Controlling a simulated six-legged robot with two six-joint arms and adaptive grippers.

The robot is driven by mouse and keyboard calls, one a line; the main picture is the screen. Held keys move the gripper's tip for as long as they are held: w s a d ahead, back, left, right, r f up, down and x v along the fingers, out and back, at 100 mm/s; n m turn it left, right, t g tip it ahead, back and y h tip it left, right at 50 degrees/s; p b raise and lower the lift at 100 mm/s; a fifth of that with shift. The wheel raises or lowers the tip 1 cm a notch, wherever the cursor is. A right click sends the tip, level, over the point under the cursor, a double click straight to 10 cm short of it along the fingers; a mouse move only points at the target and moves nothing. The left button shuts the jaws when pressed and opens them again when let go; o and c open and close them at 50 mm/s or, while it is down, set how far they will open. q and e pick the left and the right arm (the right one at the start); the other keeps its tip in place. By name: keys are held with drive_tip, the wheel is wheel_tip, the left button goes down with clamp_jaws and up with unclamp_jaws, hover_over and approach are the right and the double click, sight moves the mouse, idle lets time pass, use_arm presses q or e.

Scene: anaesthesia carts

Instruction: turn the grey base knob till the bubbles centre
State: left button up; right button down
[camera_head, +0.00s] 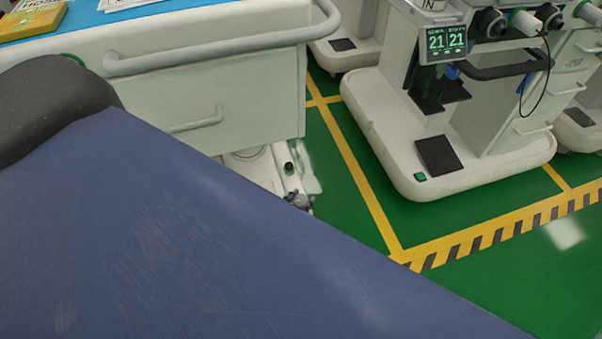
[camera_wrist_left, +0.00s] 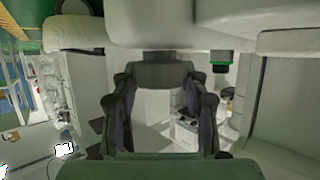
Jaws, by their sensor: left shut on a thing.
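My left gripper (camera_wrist_left: 160,92) reaches forward in the left wrist view, its two dark fingers on either side of a grey block, which appears to be the base knob (camera_wrist_left: 160,74). The fingers are shut on it. In the head view only a small grey piece at the gripper's end (camera_head: 298,201) shows past my blue arm link, by the cart's low white base (camera_head: 262,168). A black part with a green ring (camera_head: 288,167) sits on that base; a similar one shows in the wrist view (camera_wrist_left: 219,60). I cannot make out any bubbles. My right gripper is not in view.
The white drawer cart (camera_head: 240,80) with a rail handle stands above the base.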

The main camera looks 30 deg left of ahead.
use_arm(q)
drive_tip(key=shift+w+n+y, duration=0.1)
drive_tip(key=shift+n+y, duration=0.8)
drive_tip(key=shift+y, duration=0.1)
drive_tip(key=o, duration=1.2)
drive_tip(key=shift+c, duration=0.2)
drive_tip(key=shift+r, duration=5)
